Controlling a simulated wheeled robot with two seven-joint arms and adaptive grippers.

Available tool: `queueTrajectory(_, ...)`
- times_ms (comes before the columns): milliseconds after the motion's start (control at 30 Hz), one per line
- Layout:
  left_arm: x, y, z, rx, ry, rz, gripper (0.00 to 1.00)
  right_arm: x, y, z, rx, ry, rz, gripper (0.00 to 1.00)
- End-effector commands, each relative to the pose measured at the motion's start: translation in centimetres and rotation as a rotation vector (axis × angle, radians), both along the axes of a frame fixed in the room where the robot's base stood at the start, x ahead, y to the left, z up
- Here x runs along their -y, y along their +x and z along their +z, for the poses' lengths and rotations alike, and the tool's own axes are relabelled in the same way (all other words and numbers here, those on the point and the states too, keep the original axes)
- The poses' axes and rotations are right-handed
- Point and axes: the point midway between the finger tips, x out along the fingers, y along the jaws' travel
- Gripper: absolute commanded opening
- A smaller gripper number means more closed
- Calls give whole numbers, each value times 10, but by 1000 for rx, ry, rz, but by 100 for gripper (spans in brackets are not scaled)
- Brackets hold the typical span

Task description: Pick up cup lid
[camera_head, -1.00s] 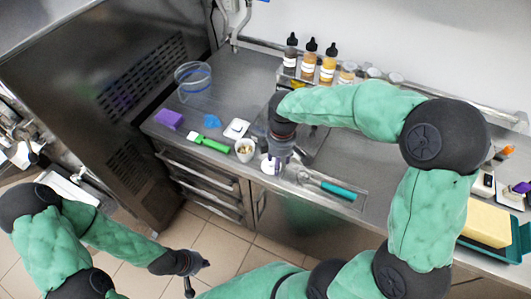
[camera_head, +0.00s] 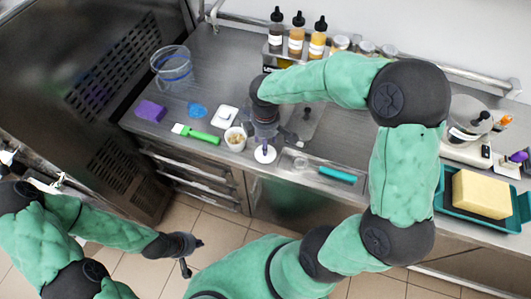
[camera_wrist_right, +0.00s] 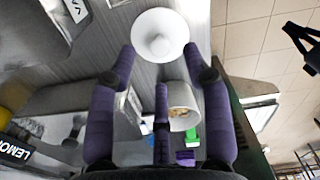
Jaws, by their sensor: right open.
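The cup lid is a white disc with a small raised knob; it lies on the steel counter near the front edge in the head view (camera_head: 265,155). In the right wrist view the lid (camera_wrist_right: 158,36) is just ahead of the fingertips. My right gripper (camera_wrist_right: 160,62) is open, with purple-padded fingers spread apart and nothing between them. In the head view my right gripper (camera_head: 265,138) points down just above the lid and partly hides it. My left gripper (camera_head: 190,256) is open and empty, low over the floor in front of the counter.
A white cup with small pieces inside (camera_head: 235,139) stands just left of the lid. A green-handled tool (camera_head: 200,135), blue item (camera_head: 196,110) and purple block (camera_head: 151,111) lie farther left. A recessed tray with a teal-handled scoop (camera_head: 337,174) is at right. Bottles (camera_head: 296,38) stand behind.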

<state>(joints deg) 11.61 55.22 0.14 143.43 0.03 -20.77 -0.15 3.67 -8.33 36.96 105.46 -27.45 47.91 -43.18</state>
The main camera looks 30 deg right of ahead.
Motion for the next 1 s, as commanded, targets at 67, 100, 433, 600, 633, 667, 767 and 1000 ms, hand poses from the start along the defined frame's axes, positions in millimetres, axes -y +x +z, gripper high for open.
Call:
queueTrajectory(67, 0, 0, -7, 0, 0, 0, 0, 0, -2, -15, -4, 0, -1, 50)
queueTrajectory(100, 0, 0, -9, 0, 0, 0, 0, 0, -2, -21, -4, 0, 0, 50)
queueTrajectory(433, 0, 0, -14, 0, 0, 0, 0, 0, -1, -41, -1, 1, 1, 50)
queueTrajectory(600, 0, 0, -14, 0, 0, 0, 0, 0, -1, -40, -1, 1, 1, 30)
queueTrajectory(633, 0, 0, -14, 0, 0, 0, 0, 0, -1, -40, -1, 1, 1, 24)
queueTrajectory(667, 0, 0, -14, 0, 0, 0, 0, 0, -1, -40, -1, 1, 1, 19)
queueTrajectory(767, 0, 0, -14, 0, 0, 0, 0, 0, -1, -40, -1, 1, 1, 11)
queueTrajectory(1000, 0, 0, -14, 0, 0, 0, 0, 0, -1, -40, -1, 1, 1, 10)
